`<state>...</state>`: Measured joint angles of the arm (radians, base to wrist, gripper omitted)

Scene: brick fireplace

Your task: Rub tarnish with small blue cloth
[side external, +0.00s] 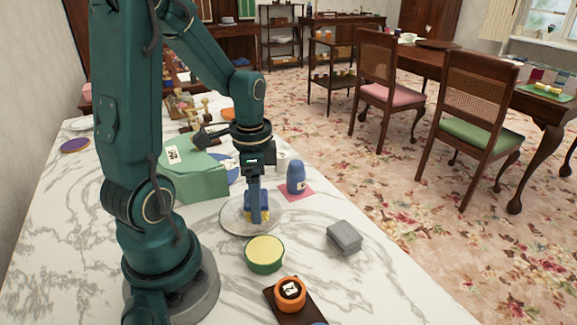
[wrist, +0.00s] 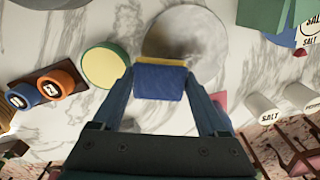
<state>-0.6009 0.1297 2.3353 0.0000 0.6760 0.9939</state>
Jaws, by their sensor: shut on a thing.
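The small blue cloth (wrist: 160,83), with a yellow band along one edge, is between the fingers of my gripper (wrist: 163,90). In the side view my gripper (side external: 256,203) points straight down, shut on the cloth (side external: 263,212). The cloth is over the right part of a round silvery plate (side external: 233,226) and looks to be at its surface; firm contact cannot be told. In the wrist view the plate (wrist: 168,30) shows a brownish-grey tarnish patch (wrist: 200,48), just beyond the cloth. The cloth hides the plate's near edge.
A green tin with yellow contents (side external: 264,250) stands close in front of the plate. A grey block (side external: 344,237) lies to the right. A blue bottle (side external: 296,178) stands on a pink square behind. A green box (side external: 195,182) is behind left; an orange jar (side external: 290,295) is in front.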

